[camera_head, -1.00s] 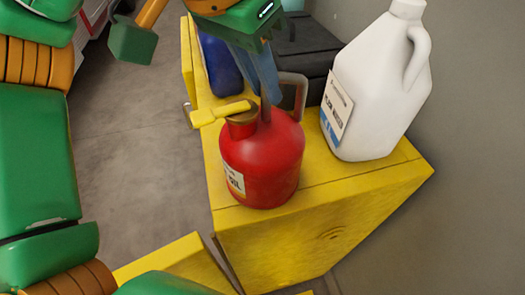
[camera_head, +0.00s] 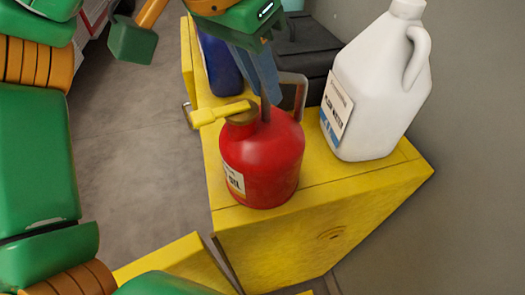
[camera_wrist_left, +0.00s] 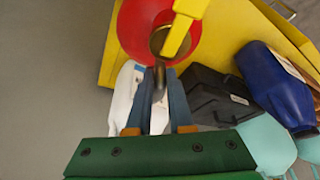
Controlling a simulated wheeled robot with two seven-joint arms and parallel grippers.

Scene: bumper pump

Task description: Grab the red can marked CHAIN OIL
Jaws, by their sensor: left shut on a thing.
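The red can (camera_head: 262,165) stands upright on the yellow cabinet top, with a label partly reading "OIL" and a yellow spout piece (camera_head: 222,113) pointing left. Its red body (camera_wrist_left: 127,32) is at the top of the left wrist view. My left gripper (camera_head: 268,95) reaches down from the top of the head view to the can's top. Its blue fingers (camera_wrist_left: 159,88) are shut on the can's dark handle (camera_wrist_left: 159,82), beside the neck. The fingertips partly hide the handle in the head view. My right gripper is not in view.
A white jug (camera_head: 375,95) stands close on the right of the can. A blue bottle (camera_head: 220,65) and a black case (camera_head: 308,45) are behind it. The yellow cabinet (camera_head: 320,235) has its front edge just before the can. A grey wall is at right.

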